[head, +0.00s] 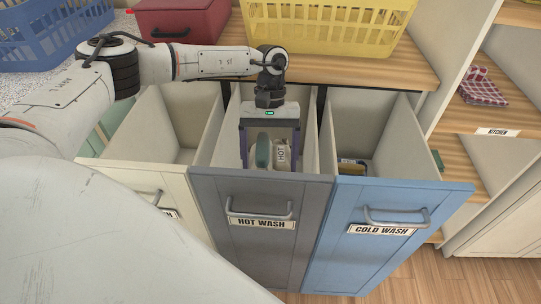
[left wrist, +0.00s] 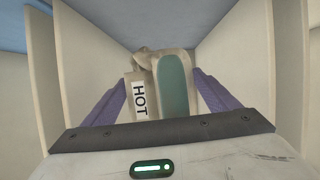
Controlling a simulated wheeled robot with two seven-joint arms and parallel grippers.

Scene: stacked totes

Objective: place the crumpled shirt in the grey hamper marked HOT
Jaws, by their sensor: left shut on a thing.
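The grey hamper (head: 262,200), labelled HOT WASH, is a pulled-out bin open at the top, in the middle of the head view. My left gripper (head: 270,158) reaches down into its opening, pointing downward. My right gripper is not in view.
A cream hamper (head: 128,182) stands left, its label partly hidden. A blue hamper (head: 395,205) labelled COLD WASH stands right, with small items inside. Behind are a yellow basket (head: 325,28), a red box (head: 180,22) and a blue basket (head: 45,40). A checked cloth (head: 482,90) lies on the right shelf.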

